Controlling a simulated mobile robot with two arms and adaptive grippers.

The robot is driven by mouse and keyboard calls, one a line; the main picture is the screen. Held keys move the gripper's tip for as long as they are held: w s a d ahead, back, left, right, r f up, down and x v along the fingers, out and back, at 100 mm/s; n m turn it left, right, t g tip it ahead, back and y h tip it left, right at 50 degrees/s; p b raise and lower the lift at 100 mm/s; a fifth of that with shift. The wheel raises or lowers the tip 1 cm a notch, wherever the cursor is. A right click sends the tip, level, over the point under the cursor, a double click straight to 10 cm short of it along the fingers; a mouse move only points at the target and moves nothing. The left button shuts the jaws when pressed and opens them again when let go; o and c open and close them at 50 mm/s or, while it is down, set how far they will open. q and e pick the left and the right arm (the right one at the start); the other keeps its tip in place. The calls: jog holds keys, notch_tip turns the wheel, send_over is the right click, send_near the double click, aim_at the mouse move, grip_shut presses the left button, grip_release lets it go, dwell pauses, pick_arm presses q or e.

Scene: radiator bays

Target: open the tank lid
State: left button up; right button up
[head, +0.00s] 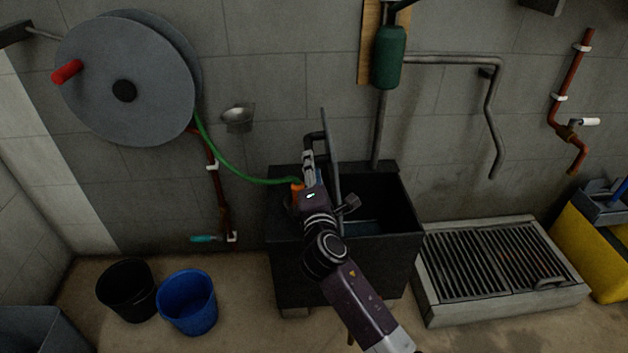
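The tank (345,270) is a dark box against the wall. Its lid (331,150) stands up steeply, seen almost edge-on, with a dark bar handle (314,136) on its left face. The tank's right part is open, and its dark inside shows with a bluish surface low down. My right gripper (308,163) is at the left face of the lid, by the handle; its fingers look close together, but whether they grip the handle is unclear. My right arm crosses in front of the tank and hides part of its rim. My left gripper is out of view.
A green hose (245,175) runs from the wall reel (125,85) to an orange end (297,192) at the tank's left. Black (127,290) and blue (187,302) buckets stand left. A grated basin (500,265) and yellow mop bucket (592,245) stand right.

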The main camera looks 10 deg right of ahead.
jog(key=shift+s+a, duration=0.15)
jog(key=shift+s, duration=2.35)
jog(key=shift+f, duration=0.1)
